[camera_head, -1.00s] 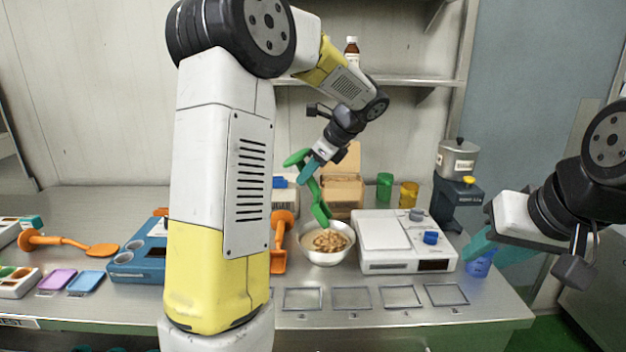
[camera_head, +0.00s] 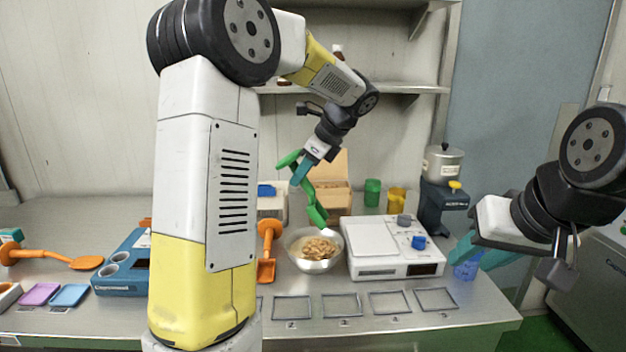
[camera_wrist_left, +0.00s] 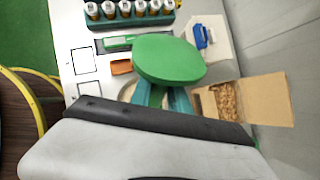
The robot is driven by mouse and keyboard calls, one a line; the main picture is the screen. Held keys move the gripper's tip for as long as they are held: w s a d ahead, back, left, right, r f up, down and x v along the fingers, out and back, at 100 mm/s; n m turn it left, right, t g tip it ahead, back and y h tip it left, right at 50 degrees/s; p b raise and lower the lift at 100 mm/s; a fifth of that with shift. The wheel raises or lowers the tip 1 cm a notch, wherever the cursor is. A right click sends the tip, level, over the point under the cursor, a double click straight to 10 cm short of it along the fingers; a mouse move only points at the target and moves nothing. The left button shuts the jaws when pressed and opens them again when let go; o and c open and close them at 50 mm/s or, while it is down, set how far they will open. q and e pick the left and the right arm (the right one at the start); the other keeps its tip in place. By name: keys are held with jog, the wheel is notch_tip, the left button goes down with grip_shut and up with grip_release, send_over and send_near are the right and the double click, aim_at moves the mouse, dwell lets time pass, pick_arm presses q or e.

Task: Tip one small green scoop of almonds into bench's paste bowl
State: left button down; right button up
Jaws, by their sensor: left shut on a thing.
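My left gripper (camera_head: 300,172) is shut on the green scoop (camera_head: 315,207), whose bowl end hangs steeply down at the paste bowl. In the left wrist view the scoop's broad green part (camera_wrist_left: 168,58) covers the space ahead of my teal fingers (camera_wrist_left: 165,98). The steel paste bowl (camera_head: 294,262) stands on the bench below the scoop. Brown almond-like pieces (camera_head: 318,248) lie in it. I cannot tell whether the scoop still holds any. My right gripper (camera_head: 478,254) appears open, its fingers apart beside a blue cup (camera_head: 467,266).
An open carton (camera_head: 330,194) stands behind the bowl; the left wrist view shows brown pieces in it (camera_wrist_left: 225,102). A white scale (camera_head: 390,248) is right of the bowl, an orange scoop (camera_head: 267,250) left. Empty square outlines (camera_head: 342,305) mark the front bench.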

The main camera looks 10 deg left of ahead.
aim_at(297, 151)
pick_arm(q)
jog(key=r+h, duration=0.1)
jog(key=h, duration=0.3)
jog(key=r+h, duration=0.1)
jog(key=h, duration=0.1)
jog(key=shift+a+r+n, duration=0.2)
jog(key=shift+r+n, duration=0.1)
jog(key=h, duration=0.1)
jog(key=r+h, duration=0.1)
jog(key=h, duration=0.1)
jog(key=shift+r+h, duration=0.1)
jog(key=shift+h, duration=0.2)
jog(key=shift+d+r+h, duration=0.2)
jog(key=shift+r+h, duration=0.05)
jog(key=shift+h, duration=0.45)
